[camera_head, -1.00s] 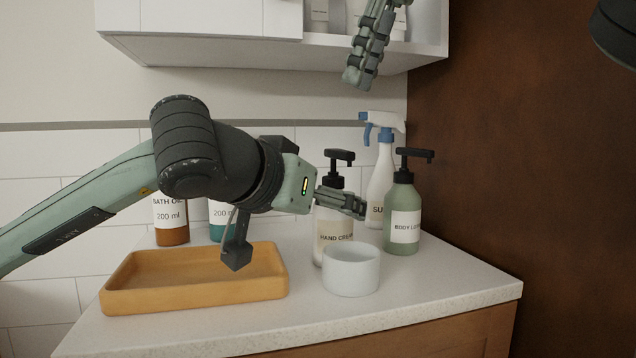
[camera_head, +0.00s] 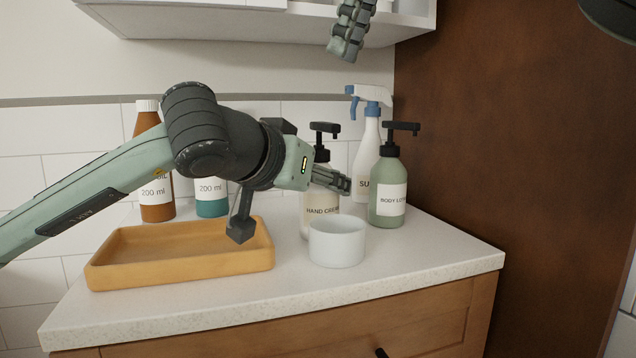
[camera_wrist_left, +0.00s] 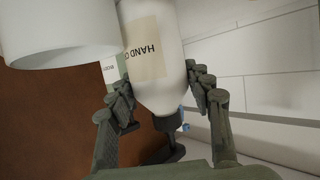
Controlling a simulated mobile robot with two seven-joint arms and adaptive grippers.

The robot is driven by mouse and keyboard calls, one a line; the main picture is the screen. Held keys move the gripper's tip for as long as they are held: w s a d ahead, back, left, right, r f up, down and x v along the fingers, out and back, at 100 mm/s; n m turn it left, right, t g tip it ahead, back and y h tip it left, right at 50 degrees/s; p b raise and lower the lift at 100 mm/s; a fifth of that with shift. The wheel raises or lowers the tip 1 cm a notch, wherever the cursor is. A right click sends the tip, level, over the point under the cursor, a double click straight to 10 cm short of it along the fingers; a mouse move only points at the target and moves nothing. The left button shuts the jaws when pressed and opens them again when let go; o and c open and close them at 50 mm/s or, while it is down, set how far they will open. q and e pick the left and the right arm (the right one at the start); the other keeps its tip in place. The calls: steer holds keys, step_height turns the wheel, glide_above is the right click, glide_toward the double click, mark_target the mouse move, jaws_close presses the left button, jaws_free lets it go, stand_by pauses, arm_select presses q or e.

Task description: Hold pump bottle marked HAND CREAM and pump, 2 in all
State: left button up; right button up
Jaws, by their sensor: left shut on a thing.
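The white pump bottle marked HAND CREAM (camera_head: 320,207) stands on the counter, its black pump (camera_head: 324,134) on top. My left gripper (camera_head: 335,183) reaches in from the left and is shut on the bottle's upper part. The left wrist view shows the bottle (camera_wrist_left: 155,50) between both fingers, with its dark pump (camera_wrist_left: 168,125) below. My right gripper (camera_head: 348,35) hangs at the top, cut by the frame edge, well above the bottles; its jaw state is unclear.
A white cup (camera_head: 337,243) stands just in front of the bottle. A green BODY LOTION pump bottle (camera_head: 388,190) and a spray bottle (camera_head: 368,150) stand to its right. A yellow tray (camera_head: 180,275) and two 200 ml bottles are left. The counter's front right is clear.

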arm_select(q)
steer(key=c, duration=0.5)
jaws_close()
arm_select(e)
steer(key=shift+c, duration=0.4)
steer(key=shift+a+n, duration=0.1)
steer(key=shift+n, duration=0.4)
steer(key=c, duration=0.5)
steer(key=shift+a+f+n, duration=0.1)
steer(key=shift+f+n, duration=0.05)
steer(key=shift+n, duration=0.65)
jaws_close()
steer(key=shift+w+a+f+n+t+h, duration=0.15)
steer(key=shift+a+f+n+t+h, duration=0.65)
steer(key=shift+n, duration=3.05)
steer(key=shift+w+a+f+n+t, duration=0.3)
steer(key=shift+f+n, duration=1.05)
steer(key=shift+n, duration=2.55)
steer(key=shift+a+f+n+t+h, duration=0.5)
steer(key=shift+f+n, duration=0.6)
steer(key=shift+n, duration=2.75)
steer(key=shift+a, duration=0.1)
